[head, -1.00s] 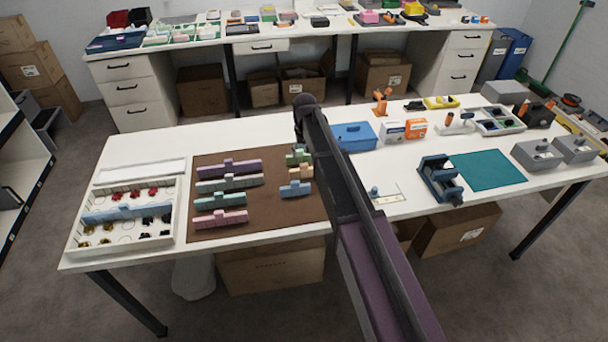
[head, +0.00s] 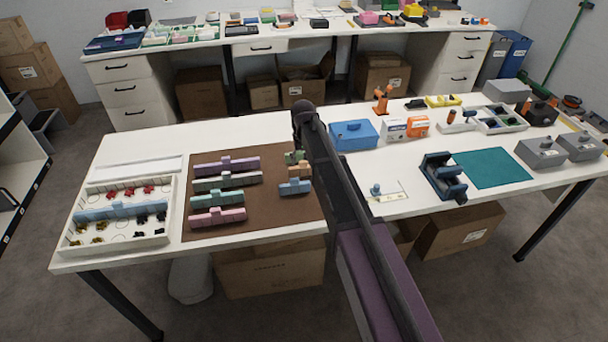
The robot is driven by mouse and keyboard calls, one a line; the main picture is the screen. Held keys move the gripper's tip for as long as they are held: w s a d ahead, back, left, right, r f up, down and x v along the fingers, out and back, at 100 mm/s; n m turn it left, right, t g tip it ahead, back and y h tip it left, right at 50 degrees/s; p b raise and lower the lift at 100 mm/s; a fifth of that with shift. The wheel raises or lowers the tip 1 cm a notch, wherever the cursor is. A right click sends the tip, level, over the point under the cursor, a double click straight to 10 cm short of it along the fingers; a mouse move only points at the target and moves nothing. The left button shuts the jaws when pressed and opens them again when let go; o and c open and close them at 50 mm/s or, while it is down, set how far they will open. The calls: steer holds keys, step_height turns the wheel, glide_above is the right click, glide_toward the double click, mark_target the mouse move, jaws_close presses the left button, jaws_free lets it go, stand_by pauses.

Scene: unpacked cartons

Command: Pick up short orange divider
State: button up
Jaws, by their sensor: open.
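The short orange divider (head: 300,171) is a small light-orange stepped block on the brown mat (head: 265,217), near the mat's right side. It lies between a short green divider (head: 292,157) behind it and a short blue divider (head: 295,187) in front. My dark arm passes close to its right side in the picture and partly covers the mat's right edge. My gripper cannot be made out; the arm's far end hides that area. Nothing is seen touching the orange divider.
Long purple (head: 226,166), grey (head: 228,181), teal (head: 217,199) and pink (head: 218,217) dividers lie left on the mat. A white sectioned tray (head: 68,262) stands further left. The white table (head: 215,138) is clear behind the mat.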

steer(key=shift+f+b, duration=0.3)
steer(key=shift+f, duration=0.2)
jaws_close()
stand_by(0.3)
